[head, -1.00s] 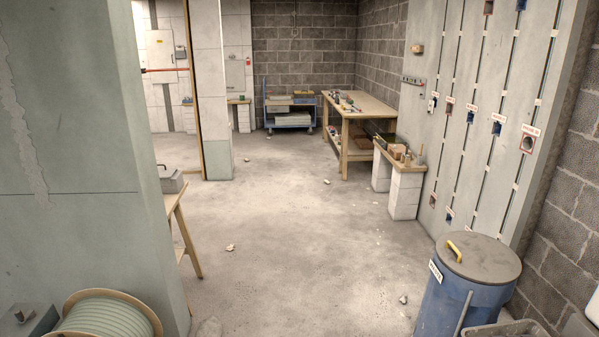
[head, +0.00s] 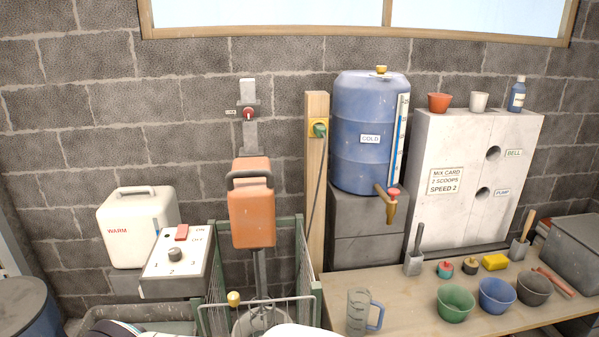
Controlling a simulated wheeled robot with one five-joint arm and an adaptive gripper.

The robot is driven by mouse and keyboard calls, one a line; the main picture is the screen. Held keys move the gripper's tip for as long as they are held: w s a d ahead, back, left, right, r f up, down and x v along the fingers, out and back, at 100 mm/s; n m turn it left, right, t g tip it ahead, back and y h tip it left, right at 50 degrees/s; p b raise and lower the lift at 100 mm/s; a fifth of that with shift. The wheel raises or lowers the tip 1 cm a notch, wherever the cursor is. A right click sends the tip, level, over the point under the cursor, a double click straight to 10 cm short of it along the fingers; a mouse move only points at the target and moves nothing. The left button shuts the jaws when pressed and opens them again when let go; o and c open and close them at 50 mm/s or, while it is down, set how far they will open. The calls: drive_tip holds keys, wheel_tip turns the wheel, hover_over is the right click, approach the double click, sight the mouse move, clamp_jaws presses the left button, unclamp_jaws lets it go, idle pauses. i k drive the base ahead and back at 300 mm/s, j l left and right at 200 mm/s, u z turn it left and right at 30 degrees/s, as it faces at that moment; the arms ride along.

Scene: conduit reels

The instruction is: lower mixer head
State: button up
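The mixer head is an orange box (head: 252,218) with a dark handle across its upper front. It sits on a grey upright post (head: 248,95) against the block wall, left of centre in the head view. A grey shaft (head: 260,272) runs down from it toward a grey bucket (head: 250,322) inside a green-framed cage (head: 301,265). The bucket is partly hidden by the wire front and the picture's lower edge. A red knob (head: 248,114) is on the post above the head.
A control box (head: 178,262) with a dial and red switch stands left, before a white WARM container (head: 137,225). A yellow knob (head: 234,298) is on the cage front. Right are a blue COLD barrel (head: 362,150) and a bench (head: 405,310) with a jug (head: 358,312) and several bowls.

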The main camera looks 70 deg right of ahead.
sight(250, 185)
drive_tip(key=z, duration=2.1)
drive_tip(key=i, duration=0.05)
